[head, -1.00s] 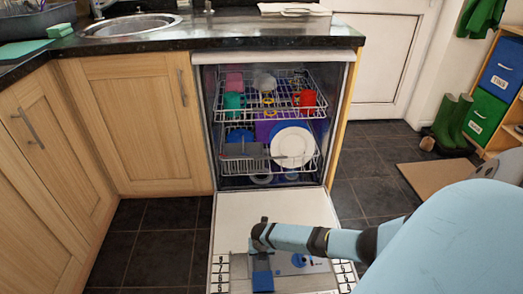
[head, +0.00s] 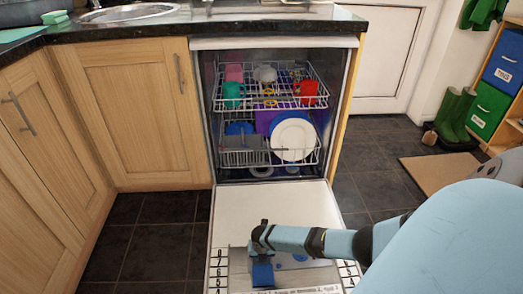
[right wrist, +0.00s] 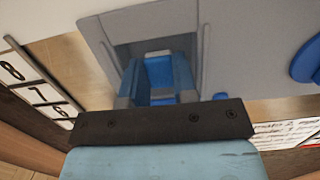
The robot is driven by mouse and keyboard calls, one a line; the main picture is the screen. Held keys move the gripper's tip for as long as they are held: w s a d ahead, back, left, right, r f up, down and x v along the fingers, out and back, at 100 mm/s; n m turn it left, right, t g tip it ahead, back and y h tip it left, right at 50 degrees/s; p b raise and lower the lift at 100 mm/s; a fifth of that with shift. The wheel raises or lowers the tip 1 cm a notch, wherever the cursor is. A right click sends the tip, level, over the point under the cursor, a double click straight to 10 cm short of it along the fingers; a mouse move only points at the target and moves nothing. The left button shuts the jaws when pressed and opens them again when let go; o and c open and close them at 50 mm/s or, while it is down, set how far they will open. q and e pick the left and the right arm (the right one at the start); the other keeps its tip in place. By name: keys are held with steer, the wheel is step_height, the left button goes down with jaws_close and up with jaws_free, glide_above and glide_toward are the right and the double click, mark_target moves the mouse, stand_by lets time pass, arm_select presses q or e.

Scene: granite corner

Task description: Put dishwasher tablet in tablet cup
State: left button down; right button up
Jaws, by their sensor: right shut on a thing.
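My right gripper (right wrist: 160,82) is low over the grey dispenser panel (head: 300,276) on the inside of the open dishwasher door. Its blue fingers are shut on a small blue thing (right wrist: 159,69), apparently the dishwasher tablet, mostly hidden between them. In the right wrist view the fingers are at the square grey recess of the tablet cup (right wrist: 133,51); I cannot tell whether the tablet touches its floor. A blue piece (head: 263,275) shows below the gripper in the head view, and a round blue cap (right wrist: 308,60) is to the right. My left gripper is not in view.
The door (head: 275,205) lies open in front of the racks. The upper rack (head: 265,92) holds cups, and the lower rack holds a white plate (head: 293,137). Cabinets (head: 130,115) stand at left.

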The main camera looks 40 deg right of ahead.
steer(key=o, duration=1)
steer(key=c, duration=0.4)
steer(key=shift+r, duration=0.1)
